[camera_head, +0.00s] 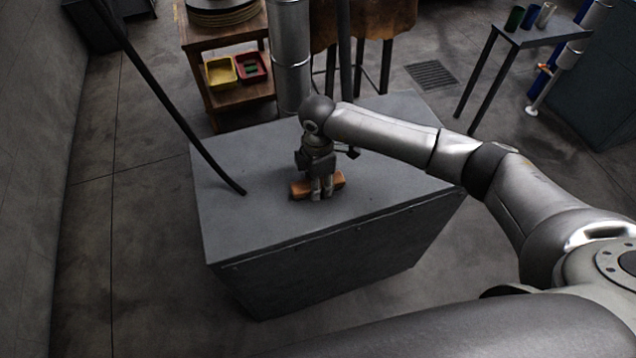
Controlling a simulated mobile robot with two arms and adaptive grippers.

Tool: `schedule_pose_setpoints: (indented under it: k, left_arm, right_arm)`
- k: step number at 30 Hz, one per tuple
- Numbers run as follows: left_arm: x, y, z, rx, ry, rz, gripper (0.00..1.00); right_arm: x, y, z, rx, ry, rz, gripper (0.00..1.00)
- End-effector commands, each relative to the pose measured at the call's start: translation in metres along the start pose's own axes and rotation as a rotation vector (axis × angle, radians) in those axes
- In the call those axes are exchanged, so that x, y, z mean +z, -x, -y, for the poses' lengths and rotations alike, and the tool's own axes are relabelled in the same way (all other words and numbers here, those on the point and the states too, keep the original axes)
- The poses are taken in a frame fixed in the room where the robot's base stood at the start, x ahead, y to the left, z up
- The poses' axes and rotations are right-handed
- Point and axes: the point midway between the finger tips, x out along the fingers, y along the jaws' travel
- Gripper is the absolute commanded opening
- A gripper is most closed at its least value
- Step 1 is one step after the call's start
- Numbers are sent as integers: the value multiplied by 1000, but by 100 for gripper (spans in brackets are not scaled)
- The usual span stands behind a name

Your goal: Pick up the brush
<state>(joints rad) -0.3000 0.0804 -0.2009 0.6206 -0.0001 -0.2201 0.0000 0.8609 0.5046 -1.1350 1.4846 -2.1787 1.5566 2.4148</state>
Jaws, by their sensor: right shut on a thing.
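The brush (300,188) is a small block with an orange-brown wooden body. It is on or just above the top of the grey cabinet (245,225), near the middle; I cannot tell whether it touches the surface. My right gripper (321,192) points down over the brush and is shut on its middle. The fingers hide the brush's centre, and its two ends show on either side. My left gripper is not in view.
A black cable or rod (190,130) slants down to the cabinet top, left of the brush. A vertical metal pipe (291,60) stands behind. A wooden shelf (197,62) with yellow and red trays is at the back left. A small table (540,38) with cans is at the back right.

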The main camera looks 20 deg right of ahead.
Motion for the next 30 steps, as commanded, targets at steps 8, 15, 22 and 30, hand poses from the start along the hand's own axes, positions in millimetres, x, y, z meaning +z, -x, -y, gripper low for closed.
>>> schedule_pose_setpoints:
  k: [8, 15, 22, 30]
  left_arm:
    - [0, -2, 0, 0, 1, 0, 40]
    - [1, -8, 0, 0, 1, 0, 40]
    - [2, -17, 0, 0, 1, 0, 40]
    - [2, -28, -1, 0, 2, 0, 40]
  right_arm:
    - [0, 14, -1, 3, 0, -1, 10]
    - [4, 46, 13, 3, 3, -1, 10]
    - [16, 90, 48, 6, 4, 0, 10]
    - [31, 112, 98, 3, 2, 0, 10]
